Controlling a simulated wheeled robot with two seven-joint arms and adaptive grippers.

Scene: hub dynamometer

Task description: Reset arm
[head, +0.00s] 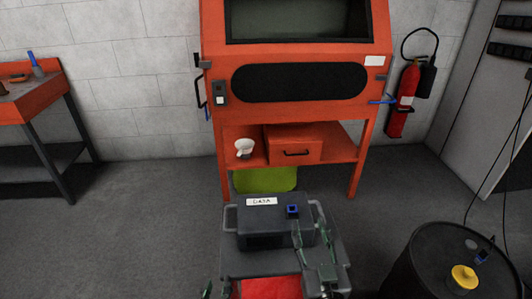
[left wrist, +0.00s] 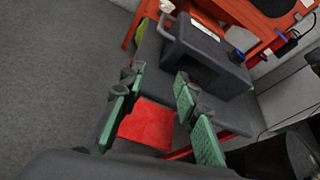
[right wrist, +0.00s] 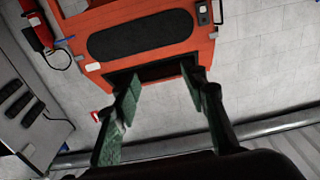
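My left gripper (head: 217,290) shows only as green fingertips at the bottom edge of the head view. In the left wrist view (left wrist: 160,108) its two green fingers stand apart with nothing between them, above the cart's red surface (left wrist: 147,125). My right gripper (head: 314,244) is in front of the right side of the dark box (head: 266,222) in the head view. In the right wrist view (right wrist: 164,92) its fingers are spread and empty, facing the orange cabinet (right wrist: 150,40), which appears upside down. Contact with the box cannot be told.
The box carries a label and a blue part (head: 292,210). The orange cabinet (head: 215,125) stands behind, holding a white cup-like item (head: 244,147) and a drawer (head: 294,149). A black drum (head: 430,262) is at right, a workbench (head: 45,97) at left.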

